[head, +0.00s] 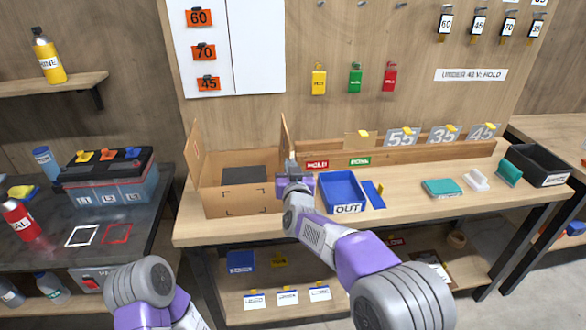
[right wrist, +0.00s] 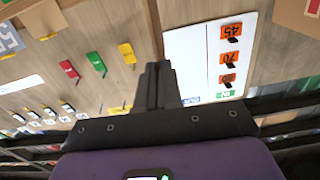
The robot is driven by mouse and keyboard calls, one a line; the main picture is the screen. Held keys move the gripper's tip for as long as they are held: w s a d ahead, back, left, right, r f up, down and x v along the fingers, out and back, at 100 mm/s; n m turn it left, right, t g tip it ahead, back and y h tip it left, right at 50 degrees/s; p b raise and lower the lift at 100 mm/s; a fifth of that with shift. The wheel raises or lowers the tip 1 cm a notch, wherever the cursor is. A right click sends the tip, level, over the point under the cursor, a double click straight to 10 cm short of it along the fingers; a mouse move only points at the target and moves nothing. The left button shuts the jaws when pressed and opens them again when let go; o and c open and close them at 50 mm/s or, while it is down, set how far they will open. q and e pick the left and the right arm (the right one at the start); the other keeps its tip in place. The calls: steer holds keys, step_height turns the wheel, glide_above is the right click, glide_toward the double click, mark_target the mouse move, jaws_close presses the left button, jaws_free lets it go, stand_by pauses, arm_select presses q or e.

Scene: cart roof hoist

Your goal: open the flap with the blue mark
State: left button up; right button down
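An open cardboard box (head: 236,203) stands on the bench, with a dark grey panel inside it. One flap (head: 194,148) stands up at its left and another (head: 285,133) stands up at its right. I see no blue mark on the parts of the box that show. My right gripper (head: 288,168) is at the right side of the box, close to the right flap; I cannot tell whether they touch. In the right wrist view its dark fingers (right wrist: 157,84) are together with nothing visible between them. My left gripper is out of view.
A blue OUT tray (head: 343,191) and a blue strip (head: 374,194) lie right of my right gripper. Teal and white parts and a black bin (head: 535,165) are further right. A battery (head: 108,178) stands on the left table.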

steer(key=c, duration=1.3)
jaws_free()
steer(key=shift+s, duration=0.1)
steer(key=s+d, duration=0.1)
steer(key=s, duration=0.6)
steer(key=shift+s+d+p, duration=0.15)
steer(key=shift+p, duration=0.3)
steer(key=shift+f, duration=0.15)
steer(key=s+d+f+g+p, duration=0.1)
steer(key=s+d+f+g, duration=0.15)
steer(key=f, duration=0.65)
steer(key=s+d+f+g+h+p, duration=0.1)
steer(key=s+d+f+g, duration=0.15)
steer(key=f, duration=0.65)
steer(key=s+d+f+g, duration=0.2)
steer(key=d+f+g, duration=0.15)
steer(key=f, duration=0.55)
steer(key=s+d+f+m+g+y+p, duration=0.1)
steer(key=s+f+g, duration=0.3)
steer(key=s, duration=0.9)
steer(key=s+d+f+m+g+y+p, duration=0.1)
steer(key=s+f+g, duration=0.4)
steer(key=s+f, duration=0.5)
steer(key=s+m, duration=0.1)
steer(key=s, duration=0.2)
steer(key=shift+s+d+f+m+p, duration=0.25)
steer(key=shift+d+f+m+p, duration=0.05)
steer(key=shift+d+m+p, duration=0.1)
